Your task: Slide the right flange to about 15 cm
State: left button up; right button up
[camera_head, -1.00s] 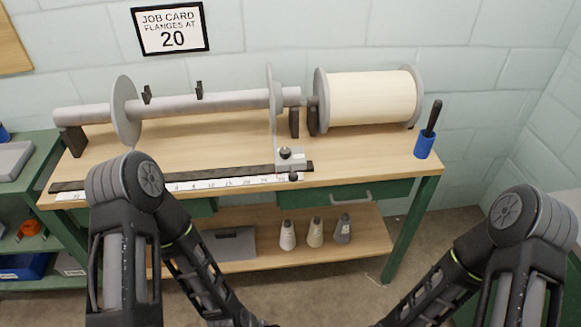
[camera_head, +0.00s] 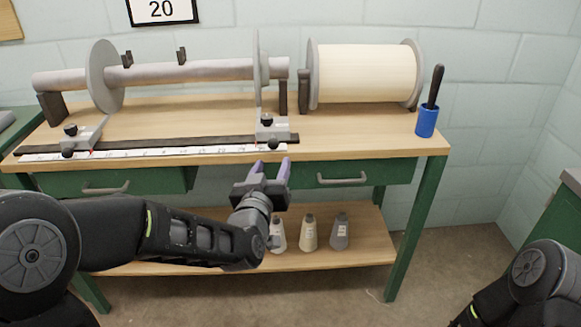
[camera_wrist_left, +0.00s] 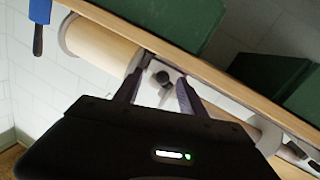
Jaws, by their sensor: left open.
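The right flange (camera_head: 258,85) is an upright grey disc at the right end of the grey beam tube (camera_head: 190,71). Its grey sliding foot (camera_head: 272,131) with black knobs sits near the right end of the black rail and white scale (camera_head: 155,152). The left flange (camera_head: 104,77) stands near the tube's left end, its foot (camera_head: 85,136) at the scale's left part. My left gripper (camera_head: 270,170) is open and empty at the bench's front edge, just before the right foot. In the left wrist view its fingers (camera_wrist_left: 160,90) flank a dark knob, apparently without touching. My right gripper is out of view.
A cream-wound spool (camera_head: 365,74) stands right of the tube. A blue holder (camera_head: 427,121) with a black-handled tool is at the bench's right end. A card reading 20 (camera_head: 162,9) hangs on the wall. Drawer handles (camera_head: 342,180) and bottles on the lower shelf (camera_head: 310,233) lie below.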

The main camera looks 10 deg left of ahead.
aim_at(272, 147)
pick_arm(q)
jog(key=shift+a+r+t+y, duration=0.3)
jog(key=shift+a+r, duration=0.25)
jog(key=shift+r, duration=0.2)
jog(key=shift+w, duration=0.15)
jog(key=w, duration=0.7)
jog(key=shift+w+a+f+b, duration=0.1)
jog(key=shift+w+a+b, duration=0.1)
jog(key=shift+w+b, duration=0.15)
grip_shut()
dwell(0.7)
